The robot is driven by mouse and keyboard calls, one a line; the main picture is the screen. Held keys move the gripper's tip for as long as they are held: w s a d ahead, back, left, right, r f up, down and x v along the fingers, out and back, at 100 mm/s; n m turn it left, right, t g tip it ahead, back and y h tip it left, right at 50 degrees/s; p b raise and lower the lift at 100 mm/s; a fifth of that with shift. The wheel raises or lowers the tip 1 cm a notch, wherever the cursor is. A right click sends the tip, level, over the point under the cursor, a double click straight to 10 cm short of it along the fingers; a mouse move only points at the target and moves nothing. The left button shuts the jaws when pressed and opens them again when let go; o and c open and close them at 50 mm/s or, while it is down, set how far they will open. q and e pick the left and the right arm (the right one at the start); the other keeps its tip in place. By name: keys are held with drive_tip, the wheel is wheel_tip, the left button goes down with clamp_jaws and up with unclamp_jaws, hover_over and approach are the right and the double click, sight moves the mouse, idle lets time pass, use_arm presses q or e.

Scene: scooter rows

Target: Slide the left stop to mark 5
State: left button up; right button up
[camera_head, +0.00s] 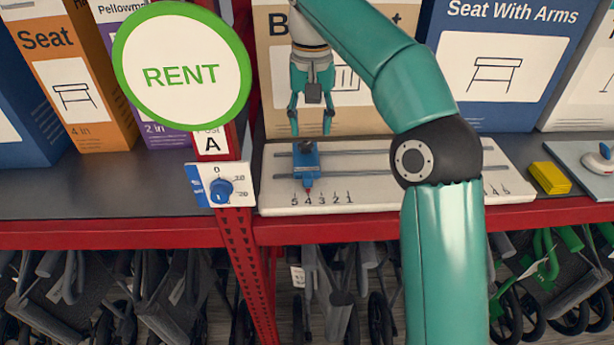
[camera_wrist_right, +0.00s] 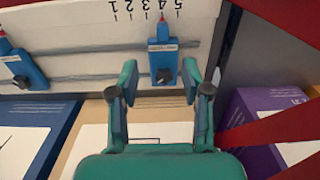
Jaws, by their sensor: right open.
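The left stop (camera_head: 306,163) is a blue block with a dark knob and a red pointer, on the rails of a white board (camera_head: 380,202). Its pointer is at mark 4 of the row 5 4 3 2 1; mark 5 is just to its left. The stop also shows in the right wrist view (camera_wrist_right: 163,60), where the board appears upside down. My right gripper (camera_head: 311,118) is open, just behind and above the stop. In the wrist view its fingertips (camera_wrist_right: 160,82) flank the knob with gaps. My left gripper is not in view.
A second blue stop (camera_wrist_right: 24,70) sits on the rails; my right arm hides it in the head view. A dial (camera_head: 220,190) and a round RENT sign (camera_head: 182,70) are at left. Boxes stand behind. A yellow block (camera_head: 549,177) lies at right.

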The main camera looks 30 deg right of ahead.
drive_tip(key=b, duration=0.1)
hover_over(307, 174)
drive_tip(key=f, duration=0.5)
drive_tip(key=shift+w, duration=0.2)
drive_tip(key=f, duration=0.8)
drive_tip(key=shift+s+f+b, duration=0.25)
drive_tip(key=shift+f+b, duration=0.1)
drive_tip(key=shift+b, duration=0.05)
drive_tip(key=shift+s+f, duration=0.15)
drive_tip(key=shift+f, duration=0.25)
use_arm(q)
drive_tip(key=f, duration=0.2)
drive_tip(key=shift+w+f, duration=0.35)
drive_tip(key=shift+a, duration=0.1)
use_arm(e)
drive_tip(key=shift+f, duration=0.1)
clamp_jaws()
